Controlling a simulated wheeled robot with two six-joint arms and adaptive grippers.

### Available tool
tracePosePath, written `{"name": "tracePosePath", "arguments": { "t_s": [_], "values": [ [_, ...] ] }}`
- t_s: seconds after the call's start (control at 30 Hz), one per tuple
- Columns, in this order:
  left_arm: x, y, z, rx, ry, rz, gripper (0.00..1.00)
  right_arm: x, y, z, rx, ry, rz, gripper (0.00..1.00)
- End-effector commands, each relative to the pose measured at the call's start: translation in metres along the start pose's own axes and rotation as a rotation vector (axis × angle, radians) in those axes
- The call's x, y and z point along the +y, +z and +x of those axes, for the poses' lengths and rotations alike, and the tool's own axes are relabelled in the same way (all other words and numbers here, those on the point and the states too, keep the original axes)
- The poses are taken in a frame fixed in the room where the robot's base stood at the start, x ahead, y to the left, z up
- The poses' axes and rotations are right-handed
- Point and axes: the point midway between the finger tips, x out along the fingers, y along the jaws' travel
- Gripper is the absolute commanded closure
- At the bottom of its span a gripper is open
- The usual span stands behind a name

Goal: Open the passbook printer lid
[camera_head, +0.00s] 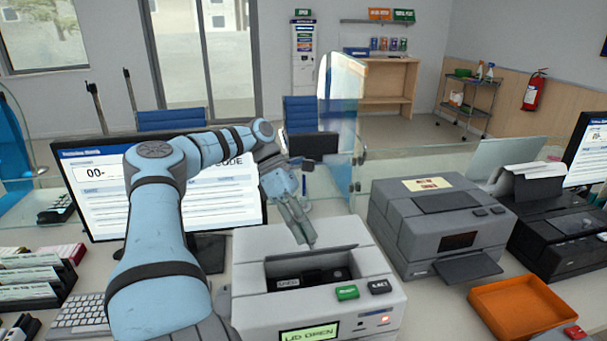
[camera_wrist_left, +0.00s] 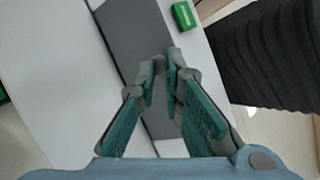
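The passbook printer (camera_head: 245,280) is a light grey box at the front centre of the counter. Its small screen (camera_head: 310,333) appears to read "LID OPEN". The dark recess in its top is exposed, and a dark grey lid (camera_head: 335,251) seems to stand raised at the recess's back edge. My left gripper (camera_head: 307,240) points down just at that lid, its fingertips almost together; whether they touch the lid is unclear. In the left wrist view the fingertips (camera_wrist_left: 164,62) lie over a dark grey panel, and nothing shows between them. My right gripper is not in view.
A green button (camera_head: 347,292) and a black button (camera_head: 379,286) sit on the printer's front right. Another grey printer (camera_head: 430,235) stands to the right, with an orange tray (camera_head: 525,307) before it. A monitor (camera_head: 95,205) and a glass screen (camera_head: 343,110) stand behind.

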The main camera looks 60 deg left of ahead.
Motion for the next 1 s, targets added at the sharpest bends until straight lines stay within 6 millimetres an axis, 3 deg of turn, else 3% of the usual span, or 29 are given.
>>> {"name": "tracePosePath", "arguments": {
  "t_s": [0.03, 0.2, 1.0],
  "values": [
    [0.0047, -0.0058, 0.0037, 0.010, 0.011, -0.009, 0.88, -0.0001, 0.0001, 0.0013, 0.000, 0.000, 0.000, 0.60],
    [0.0042, -0.0048, 0.0029, 0.011, 0.012, -0.007, 0.62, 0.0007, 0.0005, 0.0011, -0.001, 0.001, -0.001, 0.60],
    [0.0026, -0.0018, 0.0011, 0.011, 0.012, -0.001, 0.62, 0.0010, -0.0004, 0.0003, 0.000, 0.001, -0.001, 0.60]
  ]
}}
